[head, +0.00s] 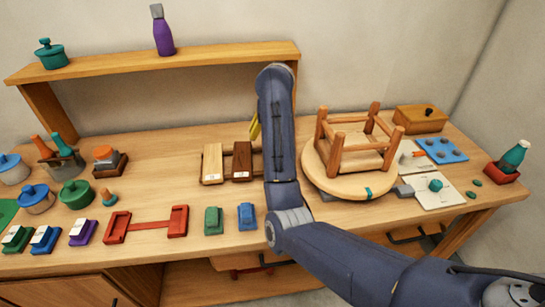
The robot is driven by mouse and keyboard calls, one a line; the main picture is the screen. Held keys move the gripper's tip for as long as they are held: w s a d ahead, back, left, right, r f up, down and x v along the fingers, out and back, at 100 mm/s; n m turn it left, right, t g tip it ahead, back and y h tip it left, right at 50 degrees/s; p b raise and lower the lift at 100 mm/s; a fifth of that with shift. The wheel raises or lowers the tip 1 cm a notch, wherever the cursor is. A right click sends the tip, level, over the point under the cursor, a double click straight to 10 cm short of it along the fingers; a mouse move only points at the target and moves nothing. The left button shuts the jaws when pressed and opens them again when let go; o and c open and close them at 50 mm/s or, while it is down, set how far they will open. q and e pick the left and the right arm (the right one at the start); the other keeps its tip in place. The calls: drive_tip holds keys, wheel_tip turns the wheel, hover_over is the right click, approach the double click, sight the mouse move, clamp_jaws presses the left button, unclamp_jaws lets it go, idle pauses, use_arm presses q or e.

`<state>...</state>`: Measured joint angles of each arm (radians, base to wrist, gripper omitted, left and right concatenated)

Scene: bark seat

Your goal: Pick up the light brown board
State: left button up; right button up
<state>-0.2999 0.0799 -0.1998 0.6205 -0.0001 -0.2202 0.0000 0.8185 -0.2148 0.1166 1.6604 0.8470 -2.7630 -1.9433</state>
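The light brown board (212,164) lies on the bench left of the middle, with a small pale label at its near end. A dark brown board (242,161) lies close beside it on the right. Both appear to rest on a low dark rack, partly hidden. My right arm comes in from the lower right and rises just right of the boards. My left arm and gripper are not in view.
A yellow item (255,127) is partly hidden behind my arm. A round wooden turntable (345,185) bears an upturned stool frame (352,145) on the right. A red double-ended holder (147,224) and green and blue blocks stand in front. A raised shelf (170,62) spans the back.

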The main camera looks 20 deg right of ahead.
drive_tip(key=shift+s+x, duration=0.15)
drive_tip(key=shift+x, duration=2.2)
drive_tip(key=shift+s+x, duration=0.2)
drive_tip(key=shift+x, duration=4.9)
drive_tip(key=shift+s+d, duration=0.15)
drive_tip(key=shift+d, duration=0.05)
drive_tip(key=shift+c, duration=0.2)
drive_tip(key=c, duration=1.4)
